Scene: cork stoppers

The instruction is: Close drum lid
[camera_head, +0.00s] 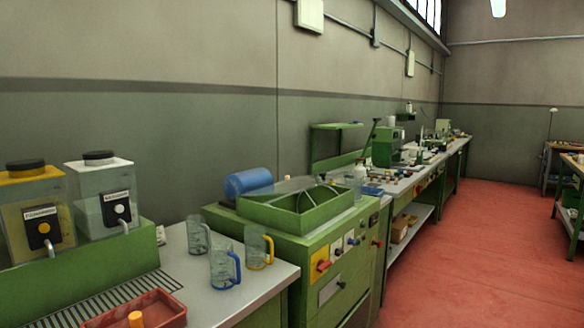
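A green machine cabinet (338,262) stands near the middle of the view. A green open-topped box (312,222) sits on top of it, with dividers or ribs visible inside. A clear, greyish curved piece (288,186) shows at the box's back left; it may be the drum lid, but I cannot tell for sure. A blue cylinder (248,182) lies behind the box on the left. The drum itself cannot be made out clearly. Neither of my grippers is in view.
Several glass mugs (224,264) stand on the grey counter left of the machine. Two dispensers (104,196) and a red tray (160,312) with an orange piece are further left. A long cluttered bench (400,184) runs behind. The red floor (470,260) at right is clear.

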